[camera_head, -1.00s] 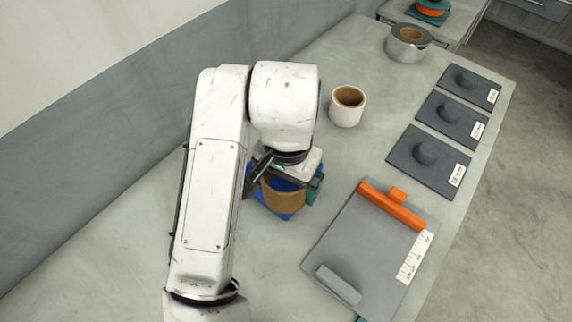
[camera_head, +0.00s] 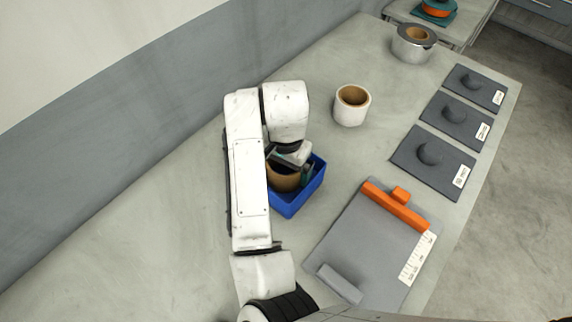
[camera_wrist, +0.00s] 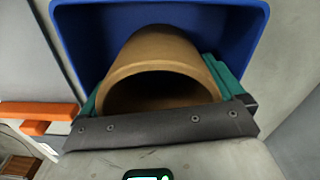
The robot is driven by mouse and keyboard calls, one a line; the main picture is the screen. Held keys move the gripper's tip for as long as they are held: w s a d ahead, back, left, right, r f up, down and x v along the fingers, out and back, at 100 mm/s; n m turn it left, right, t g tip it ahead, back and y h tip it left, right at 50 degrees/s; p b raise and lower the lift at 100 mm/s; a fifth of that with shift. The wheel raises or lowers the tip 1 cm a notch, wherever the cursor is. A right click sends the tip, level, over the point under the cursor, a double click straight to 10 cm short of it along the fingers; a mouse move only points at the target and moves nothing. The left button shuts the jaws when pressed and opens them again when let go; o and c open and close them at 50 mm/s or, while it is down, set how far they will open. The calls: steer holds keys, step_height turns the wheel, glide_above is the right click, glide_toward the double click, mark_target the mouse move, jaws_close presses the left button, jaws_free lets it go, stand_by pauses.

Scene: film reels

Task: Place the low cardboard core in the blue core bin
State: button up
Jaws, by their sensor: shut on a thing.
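The brown cardboard core (camera_head: 283,180) is held in my gripper (camera_head: 290,168), which is shut on it. In the wrist view the core (camera_wrist: 152,62) lies between the teal finger pads of my gripper (camera_wrist: 158,95), its round opening facing the camera. The blue core bin (camera_head: 291,207) stands on the table around and below the core, and its blue walls (camera_wrist: 80,30) surround the core in the wrist view. I cannot tell whether the core touches the bin floor. My arm hides the bin's left side in the head view.
A white roll with a brown core (camera_head: 350,108) stands behind the bin. A grey board with an orange bar (camera_head: 365,245) lies to the right. Several dark labelled pads (camera_head: 432,165) line the right edge. A metal can (camera_head: 412,45) stands at the back. The left table is clear.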

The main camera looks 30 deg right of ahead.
steer(key=shift+f, duration=0.1)
steer(key=shift+f, duration=0.15)
steer(key=o, duration=0.6)
steer(key=shift+o, duration=0.2)
steer(key=shift+r, duration=0.2)
step_height(320, 180, up, 12)
steer(key=shift+p, duration=0.45)
